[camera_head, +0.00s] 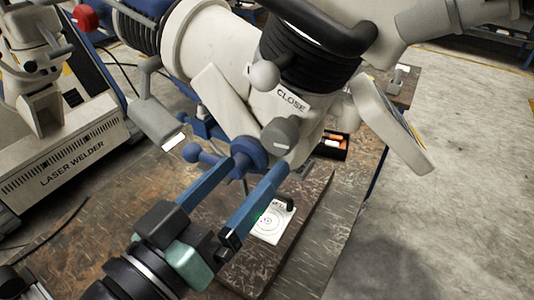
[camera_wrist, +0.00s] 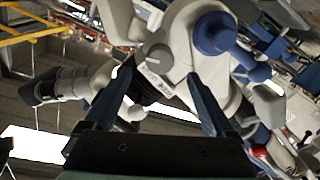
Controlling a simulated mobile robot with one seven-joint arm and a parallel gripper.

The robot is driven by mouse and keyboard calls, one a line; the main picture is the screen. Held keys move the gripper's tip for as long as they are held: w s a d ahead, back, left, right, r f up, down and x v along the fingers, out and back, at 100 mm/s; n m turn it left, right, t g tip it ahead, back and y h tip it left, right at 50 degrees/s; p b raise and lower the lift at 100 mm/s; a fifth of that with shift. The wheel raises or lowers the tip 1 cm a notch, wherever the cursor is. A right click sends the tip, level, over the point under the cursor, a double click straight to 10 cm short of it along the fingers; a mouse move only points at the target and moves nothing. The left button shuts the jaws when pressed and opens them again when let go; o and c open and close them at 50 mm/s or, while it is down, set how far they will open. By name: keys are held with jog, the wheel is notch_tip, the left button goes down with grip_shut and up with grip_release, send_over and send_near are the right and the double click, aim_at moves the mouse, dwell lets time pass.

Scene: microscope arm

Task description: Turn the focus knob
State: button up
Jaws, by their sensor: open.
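The white microscope arm (camera_head: 215,50) hangs over the bench and carries a "CLOSE" label. On its underside are a blue round knob (camera_head: 250,152) and a grey knob (camera_head: 281,134); I cannot tell which is the focus knob. My gripper (camera_head: 259,168) is open, with its two blue fingers pointing up at these knobs. The blue knob shows between or just beyond the fingertips in the head view; contact is unclear. In the wrist view, a grey round part (camera_wrist: 160,58) lies ahead between the fingertips (camera_wrist: 158,75), and a blue knob (camera_wrist: 214,33) sits to their upper right.
The microscope's grey handle (camera_head: 155,122) and a flat panel (camera_head: 390,125) stick out on either side. A white target plate (camera_head: 272,222) lies on the worn bench (camera_head: 340,225) below. A laser welder (camera_head: 75,150) stands at left. Open floor is at right.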

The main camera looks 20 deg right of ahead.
jog(key=v, duration=0.4)
jog(key=shift+s+a, duration=0.1)
jog(key=shift+s, duration=0.05)
jog(key=w+a+r+n+t+y, duration=0.25)
jog(key=w+r+t+y, duration=0.35)
jog(key=w+r+t, duration=0.4)
jog(key=s+r+n+t+y, duration=0.1)
jog(key=s+r+t+y, duration=0.2)
jog(key=r, duration=0.5)
jog(key=s+a+r+n+t+y, duration=0.1)
jog(key=s+r+n+t+y, duration=0.1)
jog(key=r, duration=0.7)
jog(key=s+t+y, duration=0.1)
jog(key=s+y, duration=0.1)
jog(key=y, duration=0.1)
jog(key=shift+s+a+r, duration=0.15)
jog(key=shift+s+r, duration=0.15)
jog(key=shift+n, duration=0.25)
